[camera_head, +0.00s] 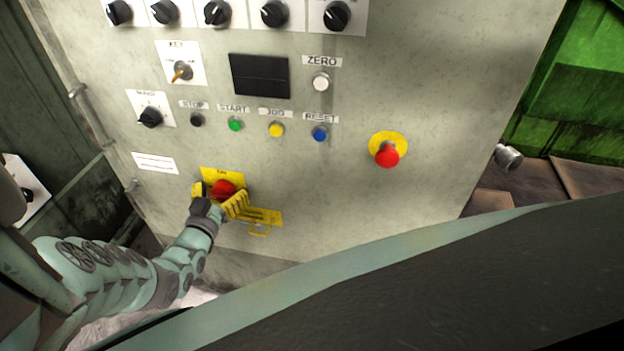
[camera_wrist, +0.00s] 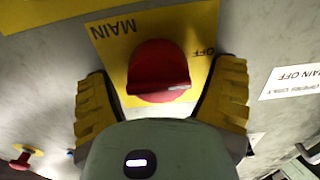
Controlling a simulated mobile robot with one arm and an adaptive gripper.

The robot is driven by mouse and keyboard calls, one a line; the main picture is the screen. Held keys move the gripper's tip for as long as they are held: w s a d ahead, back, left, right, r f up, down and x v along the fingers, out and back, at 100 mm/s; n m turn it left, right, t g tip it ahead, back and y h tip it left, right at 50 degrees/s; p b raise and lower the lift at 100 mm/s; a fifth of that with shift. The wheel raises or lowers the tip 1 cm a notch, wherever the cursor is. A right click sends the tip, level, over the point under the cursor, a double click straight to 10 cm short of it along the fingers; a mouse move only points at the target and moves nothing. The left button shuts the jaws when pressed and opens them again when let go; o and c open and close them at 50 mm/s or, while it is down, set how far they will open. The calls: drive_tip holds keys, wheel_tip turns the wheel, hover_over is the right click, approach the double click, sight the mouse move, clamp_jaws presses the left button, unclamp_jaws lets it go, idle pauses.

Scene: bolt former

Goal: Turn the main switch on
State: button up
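The main switch (camera_head: 224,188) is a red rotary knob on a yellow plate at the lower part of the grey panel. In the wrist view the red knob (camera_wrist: 158,72) sits on its yellow plate (camera_wrist: 112,50), which reads MAIN and OFF. My gripper (camera_head: 219,199) is at the switch. Its yellow ribbed fingers (camera_wrist: 162,98) are spread, one on each side of the knob. I see gaps between the fingers and the knob in the wrist view. The knob's ridge lies roughly crosswise between the fingers.
Above the switch are several buttons, a key switch (camera_head: 181,71) and a dark display (camera_head: 259,75). A red emergency button (camera_head: 387,155) on a yellow disc is to the right. A yellow latch (camera_head: 262,217) is just right of my gripper. A white label (camera_wrist: 292,82) reads MAIN OFF.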

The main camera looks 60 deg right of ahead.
drive_tip(key=c, duration=1.1)
drive_tip(key=shift+o, duration=0.2)
